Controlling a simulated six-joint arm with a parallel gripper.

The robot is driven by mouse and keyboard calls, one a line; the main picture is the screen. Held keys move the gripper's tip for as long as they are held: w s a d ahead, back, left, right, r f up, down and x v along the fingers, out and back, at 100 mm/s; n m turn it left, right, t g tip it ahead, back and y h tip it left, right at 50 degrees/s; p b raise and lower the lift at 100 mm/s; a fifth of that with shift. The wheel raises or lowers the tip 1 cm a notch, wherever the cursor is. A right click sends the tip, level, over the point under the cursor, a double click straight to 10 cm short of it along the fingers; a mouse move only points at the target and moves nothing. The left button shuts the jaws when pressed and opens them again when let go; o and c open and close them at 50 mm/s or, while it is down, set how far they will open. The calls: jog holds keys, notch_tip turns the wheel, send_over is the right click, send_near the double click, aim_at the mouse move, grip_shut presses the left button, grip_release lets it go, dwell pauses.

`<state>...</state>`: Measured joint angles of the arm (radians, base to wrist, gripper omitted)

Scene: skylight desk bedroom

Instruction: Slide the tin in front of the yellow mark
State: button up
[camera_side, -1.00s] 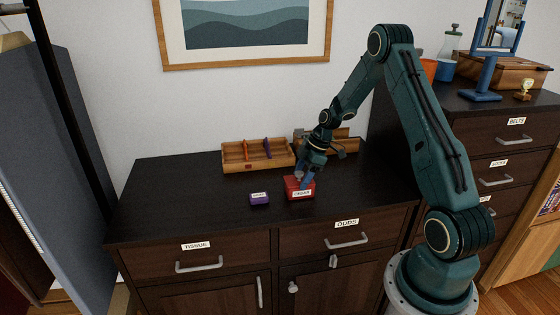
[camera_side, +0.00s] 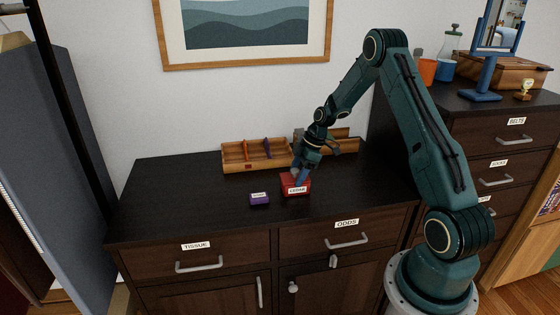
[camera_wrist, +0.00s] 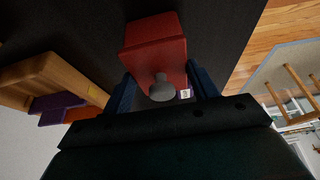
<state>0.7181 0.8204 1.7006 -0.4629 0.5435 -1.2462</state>
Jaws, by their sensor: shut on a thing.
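The tin (camera_side: 297,187) is a small red box with a white label on its front, standing on the dark dresser top. The wrist view shows the tin (camera_wrist: 154,45) with a grey round knob on it. My gripper (camera_side: 300,177) comes down on the tin from above. In the wrist view its blue fingers (camera_wrist: 162,85) lie on either side of the knob end, shut on the tin.
A wooden tray (camera_side: 231,164) with orange and purple dividers and a red mark stands behind, against the wall. Another wooden tray (camera_side: 350,146) is partly behind my gripper. The dresser's left side (camera_side: 170,200) is clear.

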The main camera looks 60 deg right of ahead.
jog(key=shift+w+d, duration=0.6)
jog(key=shift+w, duration=1.2)
jog(key=shift+w+d, duration=0.6)
jog(key=shift+w, duration=1.2)
jog(key=shift+w+d, duration=0.6)
jog(key=shift+w, duration=1.2)
dwell(0.5)
jog(key=o, duration=1)
jog(key=shift+r, duration=0.1)
jog(key=shift+d+r, duration=0.1)
jog(key=shift+s+d+r, duration=0.1)
jog(key=shift+d+r, duration=0.15)
jog(key=shift+r, duration=0.3)
jog(key=v, duration=1.2)
jog(key=shift+s+a+r, duration=0.1)
jog(key=shift+s+a, duration=0.1)
jog(key=shift+s, duration=0.1)
